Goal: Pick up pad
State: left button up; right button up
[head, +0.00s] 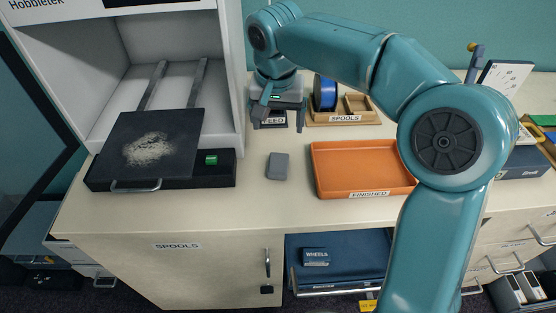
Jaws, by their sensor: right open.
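A small grey block, which looks like the pad (278,166), lies flat on the pale worktop between the printer base and the orange tray. My right gripper (278,125) is open, with its fingers pointing down. In the picture it is above and behind the pad, apart from it, over a small dark labelled tray (274,118). Nothing shows between its fingers, and the gripper partly hides that tray. My left gripper is not in view.
An orange tray (328,188) labelled FINISHED stands right of the pad. A dark plate (185,130) with pale residue sits at the left, by a green button (211,159). A spool rack (362,115) with a blue spool (325,93) stands behind. Worktop around the pad is clear.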

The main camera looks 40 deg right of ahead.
send_over(278, 163)
jog(key=f, duration=0.6)
jog(key=s+f, duration=0.1)
jog(key=f, duration=0.3)
jog(key=shift+a+f+b, duration=0.1)
jog(key=shift+a+b, duration=0.1)
jog(key=shift+b, duration=0.2)
jog(key=f, duration=0.3)
jog(key=w+f, duration=0.1)
jog(key=f, duration=0.1)
jog(key=shift+d+f, duration=0.25)
jog(key=shift+f, duration=0.1)
jog(key=shift+s+r, duration=0.1)
jog(key=shift+c, duration=1)
jog(key=c, duration=0.9)
